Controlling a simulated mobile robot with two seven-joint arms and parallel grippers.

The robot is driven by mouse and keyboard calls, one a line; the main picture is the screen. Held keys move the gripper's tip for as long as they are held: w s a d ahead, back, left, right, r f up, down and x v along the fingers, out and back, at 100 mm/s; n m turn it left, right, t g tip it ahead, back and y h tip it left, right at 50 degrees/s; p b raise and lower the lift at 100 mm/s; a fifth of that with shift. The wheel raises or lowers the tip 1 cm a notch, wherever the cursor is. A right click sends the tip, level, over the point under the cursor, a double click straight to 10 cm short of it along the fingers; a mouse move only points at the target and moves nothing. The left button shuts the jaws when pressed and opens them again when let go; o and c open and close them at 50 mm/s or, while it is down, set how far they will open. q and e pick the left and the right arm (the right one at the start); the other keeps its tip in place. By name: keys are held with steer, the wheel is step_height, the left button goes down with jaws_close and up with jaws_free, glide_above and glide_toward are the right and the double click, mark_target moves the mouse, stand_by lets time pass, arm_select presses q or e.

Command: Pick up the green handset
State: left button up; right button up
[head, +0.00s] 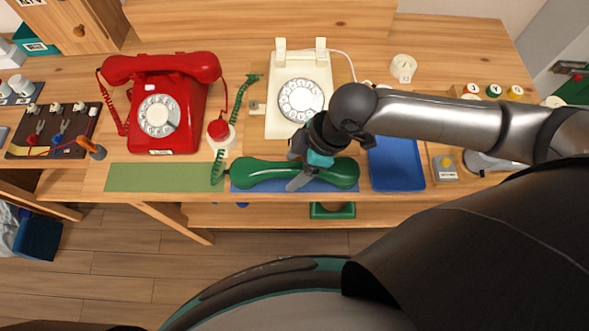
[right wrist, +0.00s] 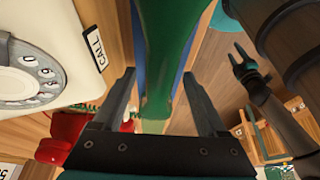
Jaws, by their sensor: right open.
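The green handset (head: 262,172) lies lengthwise on a blue mat at the table's front edge in the head view. My right gripper (head: 299,168) is over its middle, with one finger on the near side. In the right wrist view, the open fingers of my right gripper (right wrist: 163,100) are on either side of the green handset (right wrist: 170,45), with gaps showing. The handset is not gripped. A dark gripper, apparently my left one (right wrist: 243,65), hangs in the right of that view, too small to judge; the head view does not show it.
A cream dial phone (head: 285,125) stands just behind the handset. A red phone (head: 165,110) stands left, with a green coiled cord (head: 240,98) nearby. A green mat (head: 150,177) and a blue tray (head: 396,165) flank the handset; the green mat is mostly bare.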

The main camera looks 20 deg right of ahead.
jaws_close()
stand_by(0.6)
